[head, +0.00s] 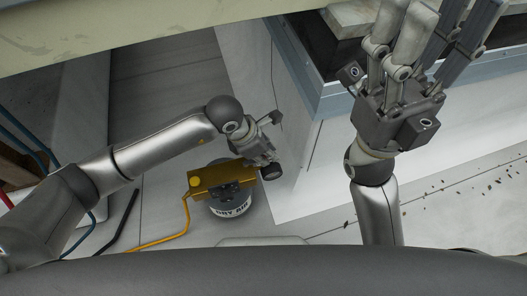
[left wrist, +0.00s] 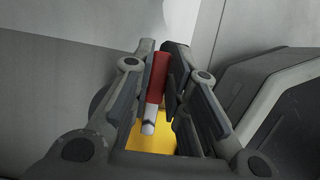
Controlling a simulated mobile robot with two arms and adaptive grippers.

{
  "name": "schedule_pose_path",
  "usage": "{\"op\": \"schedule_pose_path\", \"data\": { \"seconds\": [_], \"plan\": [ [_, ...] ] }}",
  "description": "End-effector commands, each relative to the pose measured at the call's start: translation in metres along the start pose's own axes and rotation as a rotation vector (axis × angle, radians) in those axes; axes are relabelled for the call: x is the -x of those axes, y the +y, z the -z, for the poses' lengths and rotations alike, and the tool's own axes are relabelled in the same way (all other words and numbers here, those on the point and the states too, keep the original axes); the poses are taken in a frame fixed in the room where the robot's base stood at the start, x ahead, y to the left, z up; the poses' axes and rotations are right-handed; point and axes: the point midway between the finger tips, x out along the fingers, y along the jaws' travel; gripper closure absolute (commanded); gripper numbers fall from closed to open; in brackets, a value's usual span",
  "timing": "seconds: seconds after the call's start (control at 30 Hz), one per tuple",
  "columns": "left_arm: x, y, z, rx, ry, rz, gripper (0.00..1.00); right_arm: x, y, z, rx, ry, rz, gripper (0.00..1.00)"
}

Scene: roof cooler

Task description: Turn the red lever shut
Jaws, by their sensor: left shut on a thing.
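The red lever (left wrist: 158,78) shows in the left wrist view as a red grip with a pale, whitish lower end. My left gripper (left wrist: 163,60) is shut on it, with one finger on each side of the red part. In the head view the left gripper (head: 266,158) is at the right end of a yellow block (head: 215,180), and the lever is hidden there. The yellow block sits on a grey cylinder (head: 228,209) with partly hidden lettering. My right gripper (head: 432,35) is raised at the upper right, its fingers spread and empty.
A yellow hose (head: 165,240) runs from the block to the lower left. Blue hoses (head: 25,140) lie at the far left. A blue-edged frame (head: 335,97) and white panel (head: 300,190) stand right of the left gripper. A pale beam (head: 130,35) crosses the top.

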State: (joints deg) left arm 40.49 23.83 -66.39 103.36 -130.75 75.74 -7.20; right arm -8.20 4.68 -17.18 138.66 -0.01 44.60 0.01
Motion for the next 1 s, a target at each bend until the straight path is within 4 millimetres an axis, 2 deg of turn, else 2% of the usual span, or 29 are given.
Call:
{"op": "schedule_pose_path", "data": {
  "seconds": [0.27, 0.3, 0.37, 0.67, 0.83, 1.0],
  "plan": [
    [0.001, 0.003, 0.0, 0.008, -0.002, -0.005, 1.0, 0.0, 0.0, 0.001, 0.0, 0.002, -0.001, 0.48],
    [0.001, 0.003, 0.0, 0.008, -0.002, -0.006, 0.8, -0.001, 0.0, 0.001, 0.0, 0.003, -0.001, 0.48],
    [0.001, 0.003, 0.0, 0.008, -0.002, -0.006, 0.75, -0.001, 0.0, 0.001, 0.0, 0.004, -0.001, 0.48],
    [0.002, 0.002, 0.0, 0.004, -0.001, -0.003, 0.75, -0.003, 0.0, 0.002, 0.001, 0.014, 0.0, 0.48],
    [0.02, 0.002, 0.0, 0.002, -0.003, -0.006, 0.75, -0.002, 0.0, 0.002, 0.001, 0.01, 0.0, 0.48],
    [0.057, 0.003, 0.0, 0.002, -0.003, -0.008, 0.75, -0.002, 0.0, 0.001, 0.001, 0.008, 0.0, 0.48]
  ]
}}
